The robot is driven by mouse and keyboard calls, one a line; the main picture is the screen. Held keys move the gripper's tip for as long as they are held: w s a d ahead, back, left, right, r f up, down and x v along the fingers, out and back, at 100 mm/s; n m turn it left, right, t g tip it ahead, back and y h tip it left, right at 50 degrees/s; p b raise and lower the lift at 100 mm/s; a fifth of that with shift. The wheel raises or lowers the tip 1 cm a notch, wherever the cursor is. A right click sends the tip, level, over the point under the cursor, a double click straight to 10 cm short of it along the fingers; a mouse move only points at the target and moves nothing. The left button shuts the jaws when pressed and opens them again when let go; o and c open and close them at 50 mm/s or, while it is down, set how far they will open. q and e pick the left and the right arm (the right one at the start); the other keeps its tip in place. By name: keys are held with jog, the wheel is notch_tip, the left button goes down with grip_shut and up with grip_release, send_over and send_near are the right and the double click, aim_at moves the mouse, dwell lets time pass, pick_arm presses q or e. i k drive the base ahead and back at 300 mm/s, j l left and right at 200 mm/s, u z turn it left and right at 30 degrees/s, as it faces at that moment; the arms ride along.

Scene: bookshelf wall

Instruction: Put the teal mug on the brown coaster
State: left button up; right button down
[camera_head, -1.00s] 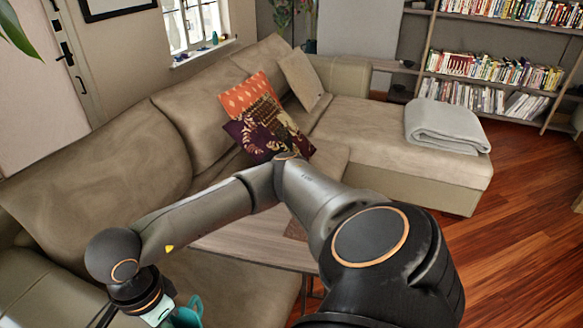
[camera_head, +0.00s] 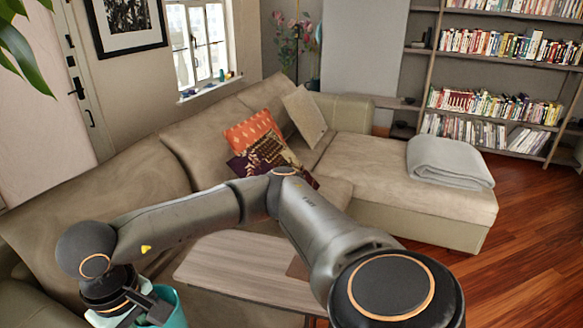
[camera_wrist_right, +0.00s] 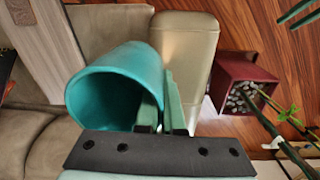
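The teal mug (camera_head: 176,312) is at the bottom left of the head view, partly cut off, beside my right gripper (camera_head: 150,305). In the right wrist view the mug (camera_wrist_right: 88,98) lies sideways in the picture with its open end showing. The fingers of my right gripper (camera_wrist_right: 164,108) are close together at the mug's side wall and hold it. A brown square patch, seemingly the coaster (camera_head: 297,268), lies on the low table and is partly hidden by my right arm. My left gripper is not in view.
The low wooden table (camera_head: 235,262) has a bare top left of the brown patch. A beige sofa (camera_head: 120,165) wraps behind it, with cushions (camera_head: 262,145) and a folded grey blanket (camera_head: 448,160).

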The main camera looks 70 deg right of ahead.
aim_at(304, 272)
jog(key=k+l+z, duration=0.15)
jog(key=k+l, duration=0.2)
jog(key=k+l+z, duration=0.1)
jog(key=l, duration=0.3)
jog(key=k+l+z, duration=0.15)
jog(key=l, duration=0.2)
jog(key=i+l+z, duration=0.1)
jog(key=l, duration=0.25)
jog(key=i+l+z, duration=0.1)
jog(key=i+l, duration=0.4)
jog(key=l, duration=0.2)
jog(key=z, duration=0.05)
